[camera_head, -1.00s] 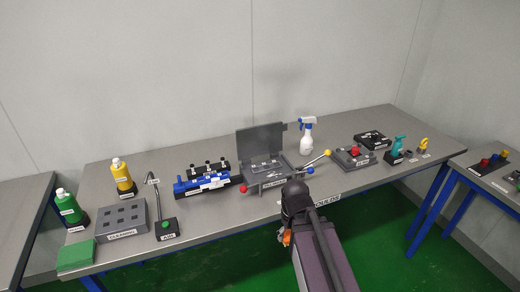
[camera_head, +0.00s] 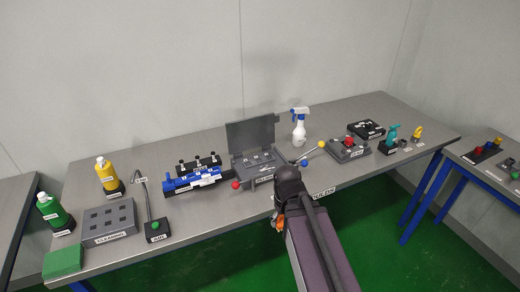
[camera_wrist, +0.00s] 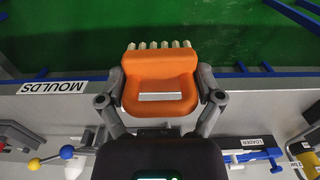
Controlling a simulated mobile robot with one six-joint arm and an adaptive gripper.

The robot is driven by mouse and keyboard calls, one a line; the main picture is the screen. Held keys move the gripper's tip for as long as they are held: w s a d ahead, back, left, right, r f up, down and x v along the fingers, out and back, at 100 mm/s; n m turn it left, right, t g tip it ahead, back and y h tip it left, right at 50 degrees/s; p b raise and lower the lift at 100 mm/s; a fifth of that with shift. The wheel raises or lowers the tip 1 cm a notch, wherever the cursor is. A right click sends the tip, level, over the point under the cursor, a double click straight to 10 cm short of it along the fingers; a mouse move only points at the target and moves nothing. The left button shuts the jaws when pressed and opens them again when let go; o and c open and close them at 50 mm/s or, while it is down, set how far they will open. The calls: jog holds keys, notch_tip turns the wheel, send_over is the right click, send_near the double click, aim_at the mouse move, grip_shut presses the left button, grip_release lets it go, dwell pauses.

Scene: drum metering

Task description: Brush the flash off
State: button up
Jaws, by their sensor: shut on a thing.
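My gripper (camera_wrist: 160,100) is shut on an orange brush (camera_wrist: 160,72), with a finger on each side of it. The brush has a row of pale bristles pointing away from the wrist. In the head view the orange brush (camera_head: 279,222) shows small beside my arm, in front of the table's front edge. A grey mould box (camera_head: 262,168) with its lid (camera_head: 252,134) standing open is on the table behind my arm. Small pale shapes lie in the open mould. I cannot tell which of them is flash.
A blue device (camera_head: 195,180) stands left of the mould, and a lever with a yellow knob (camera_head: 321,144) at its right. A white spray bottle (camera_head: 299,127) stands behind. A grey block labelled cleaning (camera_head: 109,218) is at the left. The table's front strip is mostly clear.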

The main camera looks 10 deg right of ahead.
jog(key=w+a+r+p, duration=0.1)
jog(key=w+r+p, duration=0.1)
jog(key=w, duration=0.7)
jog(key=w+a+r+p, duration=0.1)
jog(key=w+r+p, duration=0.2)
jog(key=w, duration=0.7)
jog(key=w+a+r+p, duration=0.2)
jog(key=w, duration=0.7)
jog(key=shift+w+r+p, duration=0.25)
jog(key=shift+p, duration=0.05)
jog(key=shift+f, duration=0.15)
